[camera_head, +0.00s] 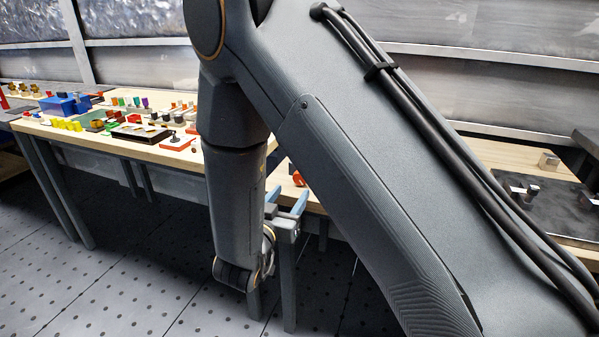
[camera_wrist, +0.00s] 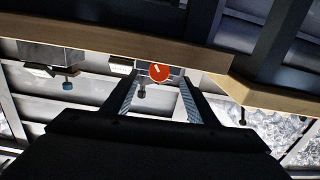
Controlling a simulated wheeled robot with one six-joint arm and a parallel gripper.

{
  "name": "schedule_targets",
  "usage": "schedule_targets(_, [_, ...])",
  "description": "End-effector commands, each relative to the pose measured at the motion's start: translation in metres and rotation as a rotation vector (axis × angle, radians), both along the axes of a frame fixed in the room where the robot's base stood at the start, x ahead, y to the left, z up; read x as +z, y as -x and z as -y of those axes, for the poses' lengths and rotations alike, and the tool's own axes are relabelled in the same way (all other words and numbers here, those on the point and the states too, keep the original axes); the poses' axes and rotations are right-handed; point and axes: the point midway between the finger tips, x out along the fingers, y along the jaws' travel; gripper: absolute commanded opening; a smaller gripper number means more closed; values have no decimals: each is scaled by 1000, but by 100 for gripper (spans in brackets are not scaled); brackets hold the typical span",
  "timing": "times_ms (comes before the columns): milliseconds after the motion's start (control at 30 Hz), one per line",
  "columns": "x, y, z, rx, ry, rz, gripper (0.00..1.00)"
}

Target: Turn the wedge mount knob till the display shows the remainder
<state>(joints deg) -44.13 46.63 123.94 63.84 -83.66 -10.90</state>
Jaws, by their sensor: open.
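A round red knob (camera_wrist: 159,72) with a white pointer mark shows in the wrist view, near the wooden bench edge. My gripper (camera_wrist: 159,82) is open, and its two fingers appear on either side of the knob in the picture, with a gap on each side. I cannot tell how far beyond the fingertips the knob sits. In the head view my gripper (camera_head: 286,200) is by the bench front, with a red-orange part (camera_head: 298,178) just past it, partly hidden by my arm. A small pale panel (camera_wrist: 121,67) is left of the knob; no reading is legible.
A grey box (camera_wrist: 50,55) with a blue knob (camera_wrist: 67,85) is at the left in the wrist view. A small dark knob (camera_wrist: 141,93) is near the red one. The left bench (camera_head: 110,143) holds many coloured parts. The floor (camera_head: 110,280) in front is clear.

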Motion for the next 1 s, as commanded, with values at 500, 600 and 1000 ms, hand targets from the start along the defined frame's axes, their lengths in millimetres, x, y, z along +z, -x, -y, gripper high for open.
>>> schedule_targets(500, [3, -45, 21, -20, 25, 31, 52])
schedule_targets(600, [3, -57, 24, -19, 25, 31, 52])
schedule_targets(1000, [2, -68, 27, -15, 25, 30, 52])
